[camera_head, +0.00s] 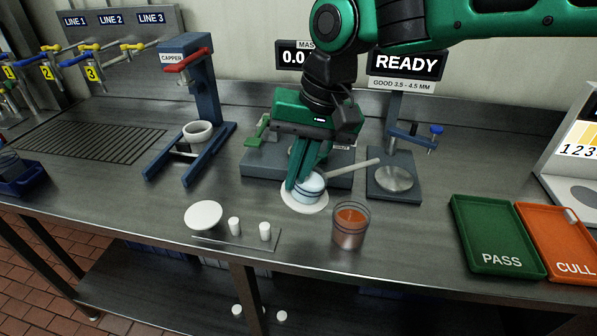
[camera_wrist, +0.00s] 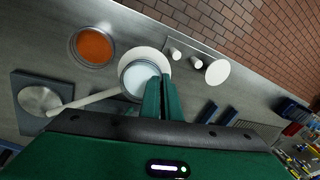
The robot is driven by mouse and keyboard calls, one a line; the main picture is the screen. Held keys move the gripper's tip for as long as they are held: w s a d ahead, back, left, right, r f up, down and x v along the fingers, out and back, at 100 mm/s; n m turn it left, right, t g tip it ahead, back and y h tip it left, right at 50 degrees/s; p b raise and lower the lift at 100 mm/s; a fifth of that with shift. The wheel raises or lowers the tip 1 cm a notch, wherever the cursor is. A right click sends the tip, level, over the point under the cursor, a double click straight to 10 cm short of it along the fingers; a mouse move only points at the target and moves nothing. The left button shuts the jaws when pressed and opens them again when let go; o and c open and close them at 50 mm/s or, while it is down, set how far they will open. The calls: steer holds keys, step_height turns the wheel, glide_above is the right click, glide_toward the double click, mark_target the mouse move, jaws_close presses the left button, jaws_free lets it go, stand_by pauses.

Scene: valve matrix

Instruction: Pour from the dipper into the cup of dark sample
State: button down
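The dipper (camera_head: 311,187) is a small round bowl of pale bluish liquid with dark rings and a long pale handle (camera_head: 352,168) pointing right. It is over a white round disc (camera_head: 305,204); whether it touches the disc is unclear. It also shows in the wrist view (camera_wrist: 138,80). My gripper (camera_head: 294,184) has its fingertips down at the dipper's near-left side. In the wrist view its fingers (camera_wrist: 162,82) are close together at the bowl's rim; whether they pinch the wall is unclear. A clear cup (camera_head: 350,229) of orange-brown liquid stands upright to the right, also in the wrist view (camera_wrist: 94,47).
A white disc (camera_head: 203,215) and two small white pieces (camera_head: 265,231) lie front left. A green PASS tray (camera_head: 492,238) is farther right. The blue capper (camera_head: 200,115) stands left.

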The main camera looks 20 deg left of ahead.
steer(key=shift+w+d+r+g+y, duration=0.15)
steer(key=shift+d+r+y, duration=0.1)
steer(key=shift+d+y, duration=0.35)
steer(key=shift+w+d+r+g+y, duration=0.1)
steer(key=shift+w+d+r+y, duration=0.1)
steer(key=shift+d+y, duration=0.35)
steer(key=shift+w+d+r+g+y, duration=0.15)
steer(key=shift+d+r+y, duration=0.1)
steer(key=shift+d+y, duration=0.35)
stand_by(6.2)
